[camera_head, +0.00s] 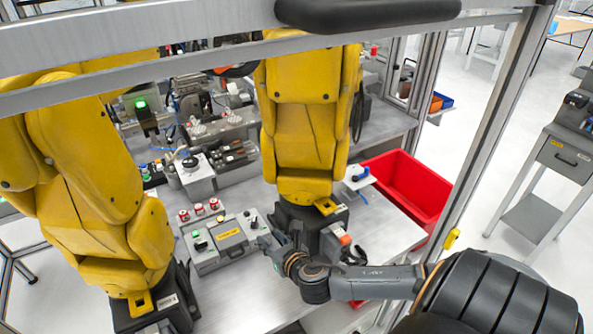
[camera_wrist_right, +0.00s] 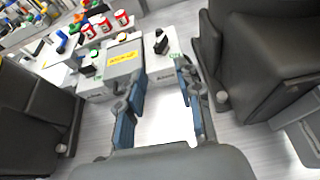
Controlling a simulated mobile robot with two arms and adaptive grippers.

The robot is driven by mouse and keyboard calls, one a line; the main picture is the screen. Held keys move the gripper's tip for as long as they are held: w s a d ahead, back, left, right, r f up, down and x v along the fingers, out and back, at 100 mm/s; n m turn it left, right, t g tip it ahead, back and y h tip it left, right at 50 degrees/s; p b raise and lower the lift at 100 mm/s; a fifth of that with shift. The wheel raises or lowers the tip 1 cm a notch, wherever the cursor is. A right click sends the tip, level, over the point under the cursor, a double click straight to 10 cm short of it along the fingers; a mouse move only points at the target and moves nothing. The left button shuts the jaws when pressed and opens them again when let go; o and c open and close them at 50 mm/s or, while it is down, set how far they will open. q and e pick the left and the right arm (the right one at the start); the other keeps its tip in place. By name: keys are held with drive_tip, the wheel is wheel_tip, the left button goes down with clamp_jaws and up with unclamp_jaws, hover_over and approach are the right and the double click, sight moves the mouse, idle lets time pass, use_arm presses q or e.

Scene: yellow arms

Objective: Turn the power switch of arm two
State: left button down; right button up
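A grey control box (camera_head: 228,252) with a yellow label sits on the table between the bases of two yellow robot arms. It has a black switch (camera_head: 253,222) near its right end and another black switch (camera_head: 200,245) at its left end. In the right wrist view the right-end switch (camera_wrist_right: 161,43) stands just beyond my fingertips. My right gripper (camera_wrist_right: 160,75) is open and empty, its blue-padded fingers apart and not visibly touching the box. In the head view it (camera_head: 268,241) is at the box's right end. My left gripper is not in view. I cannot tell which arm is two.
The left yellow arm (camera_head: 95,190) and right yellow arm (camera_head: 303,120) flank the box on dark bases. Red-topped buttons (camera_head: 199,208) stand behind it. A red bin (camera_head: 405,187) lies to the right. A metal frame post (camera_head: 490,120) rises near my right arm.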

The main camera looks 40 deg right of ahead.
use_arm(q)
drive_tip(key=shift+d+f+b, duration=0.45)
drive_tip(key=shift+f+b, duration=0.25)
drive_tip(key=shift+f, duration=0.15)
use_arm(e)
drive_tip(key=s+a+f+m+g, duration=0.3)
drive_tip(key=s+m, duration=0.5)
drive_tip(key=m, duration=0.4)
drive_tip(key=s+a+f+m+g, duration=0.4)
drive_tip(key=s+a+f+m, duration=0.1)
drive_tip(key=s+m, duration=0.4)
drive_tip(key=shift+s+m+y, duration=0.3)
drive_tip(key=shift+m+y, duration=0.1)
drive_tip(key=shift+m, duration=1)
drive_tip(key=shift+a+r, duration=0.1)
